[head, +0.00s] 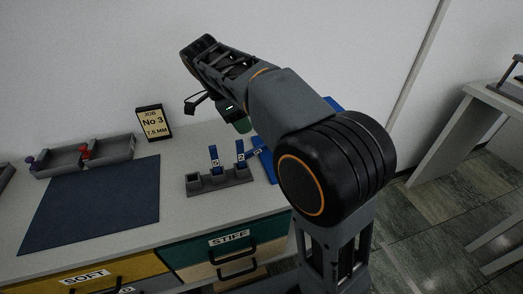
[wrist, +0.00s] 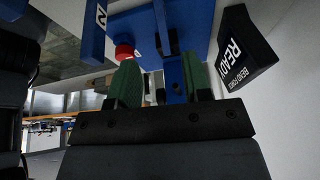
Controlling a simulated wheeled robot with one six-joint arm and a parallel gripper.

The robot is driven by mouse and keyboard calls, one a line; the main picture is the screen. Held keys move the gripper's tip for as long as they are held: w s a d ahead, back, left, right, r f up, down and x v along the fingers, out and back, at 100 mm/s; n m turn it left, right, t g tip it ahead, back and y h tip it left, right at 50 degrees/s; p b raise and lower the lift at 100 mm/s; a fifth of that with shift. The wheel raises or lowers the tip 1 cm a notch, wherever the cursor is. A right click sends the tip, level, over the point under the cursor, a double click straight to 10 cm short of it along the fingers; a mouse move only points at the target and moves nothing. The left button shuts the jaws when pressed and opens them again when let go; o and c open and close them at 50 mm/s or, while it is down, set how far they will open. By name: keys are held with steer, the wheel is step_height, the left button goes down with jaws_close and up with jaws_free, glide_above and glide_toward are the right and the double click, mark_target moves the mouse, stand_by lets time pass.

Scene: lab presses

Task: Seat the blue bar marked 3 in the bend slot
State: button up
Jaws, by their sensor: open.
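My gripper (wrist: 160,82) shows two green fingertips, apart, in the wrist view. A blue upright piece (wrist: 175,78) stands between them; I cannot tell whether it is the bar marked 3 or part of the press. The blue press (wrist: 200,22) with a red button fills the top of that view. In the head view my gripper (head: 242,125) is mostly behind my arm, and the press (head: 263,160) is largely hidden. No mark 3 is readable on any bar. A bar marked 2 (head: 240,151) and another blue bar (head: 214,160) stand in the grey rack (head: 221,184).
A black sign (wrist: 238,50) reads "BEND FORCE READY". A job card (head: 153,123) reads "JOB No 3, 7.5 MM". A grey tray (head: 120,150) holds small coloured pieces. The dark mat (head: 95,205) is clear. Drawers marked SOFT (head: 85,278) and STIFF (head: 229,238) are below.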

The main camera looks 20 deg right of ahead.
mark_target(259, 147)
steer(key=b+x, duration=0.2)
steer(key=x, duration=0.9)
steer(key=shift+w, duration=0.15)
jaws_close()
